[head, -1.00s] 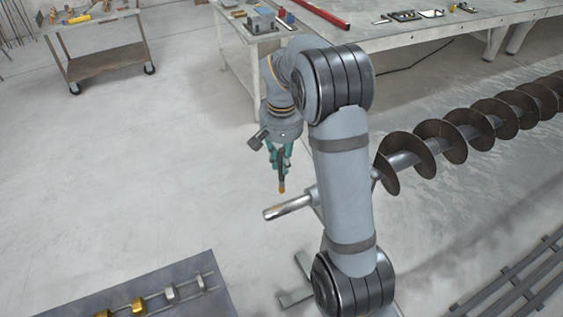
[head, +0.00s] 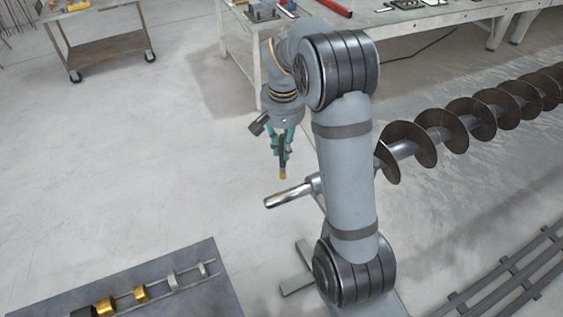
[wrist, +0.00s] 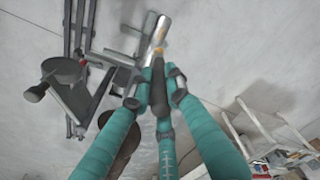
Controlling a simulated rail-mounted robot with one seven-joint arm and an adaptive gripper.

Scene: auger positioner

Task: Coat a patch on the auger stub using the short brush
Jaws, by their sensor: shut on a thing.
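The auger stub (head: 289,196) is a shiny metal rod end pointing left from the auger (head: 405,149). Part of the auger's near end is hidden behind my arm. My gripper (head: 281,148) has teal fingers and is shut on the short brush (head: 283,170), which has a dark handle and an orange tip pointing down. In the head view the tip is just above the stub, with a small gap in the picture. In the wrist view, the fingers (wrist: 160,88) hold the dark brush handle (wrist: 158,97), and the brush's far end overlaps the stub (wrist: 160,32), so contact is unclear there.
A dark plate (head: 215,282) with brass and grey rings on rods lies at lower left. A trolley (head: 105,47) and a long workbench (head: 425,20) stand at the back. Metal rails (head: 520,272) lie at lower right. The floor left of the stub is clear.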

